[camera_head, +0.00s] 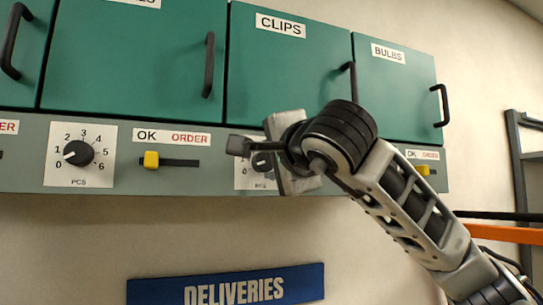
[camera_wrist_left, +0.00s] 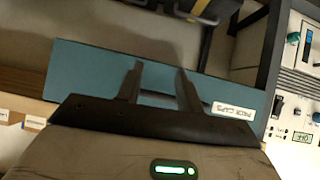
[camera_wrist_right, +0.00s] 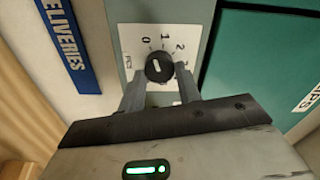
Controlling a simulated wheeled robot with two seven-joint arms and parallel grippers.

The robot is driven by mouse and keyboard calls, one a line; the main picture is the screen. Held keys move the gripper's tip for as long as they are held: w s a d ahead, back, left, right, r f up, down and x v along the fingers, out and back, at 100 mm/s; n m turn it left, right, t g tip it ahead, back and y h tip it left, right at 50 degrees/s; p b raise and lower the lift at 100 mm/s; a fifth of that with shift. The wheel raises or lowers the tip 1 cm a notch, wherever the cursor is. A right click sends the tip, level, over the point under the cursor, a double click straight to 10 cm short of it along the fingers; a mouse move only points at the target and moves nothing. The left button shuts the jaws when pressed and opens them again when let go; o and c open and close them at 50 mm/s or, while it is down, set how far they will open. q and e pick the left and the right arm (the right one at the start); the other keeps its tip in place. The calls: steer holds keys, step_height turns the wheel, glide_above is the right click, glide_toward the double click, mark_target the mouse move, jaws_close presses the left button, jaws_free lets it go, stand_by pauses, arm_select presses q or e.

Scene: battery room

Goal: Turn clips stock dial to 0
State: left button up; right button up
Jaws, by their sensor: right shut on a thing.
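The clips stock dial is a dark round knob on a white numbered plate (camera_head: 241,178) below the green CLIPS door (camera_head: 285,70). In the head view my right gripper (camera_head: 262,152) covers most of it. In the right wrist view the dial (camera_wrist_right: 159,67) sits between the fingertips of my right gripper (camera_wrist_right: 160,84), which is shut on it. The marks 0, 1 and 2 show around the knob. Its white mark is small, and I cannot tell which number it points to. My left gripper (camera_wrist_left: 160,80) is open and empty in the left wrist view, away from the dial.
Another dial (camera_head: 78,153) and a yellow slider (camera_head: 151,160) are on the same grey panel, left of the clips dial. Black door handles (camera_head: 209,65) stick out above. A blue DELIVERIES sign (camera_head: 226,286) is on the wall below. Shelving (camera_head: 518,165) stands at the right.

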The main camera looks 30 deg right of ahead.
steer(key=shift+n, duration=0.9)
arm_select(q)
steer(key=shift+s+a, duration=0.1)
arm_select(e)
steer(key=shift+f+n, duration=0.1)
steer(key=shift+n, duration=0.2)
steer(key=o, duration=1)
steer(key=shift+c, duration=0.2)
arm_select(q)
steer(key=shift+p, duration=0.3)
steer(key=b, duration=0.1)
steer(key=f+b, duration=0.1)
steer(key=b, duration=0.1)
steer(key=shift+d, duration=0.25)
arm_select(e)
steer(key=v, duration=1.6)
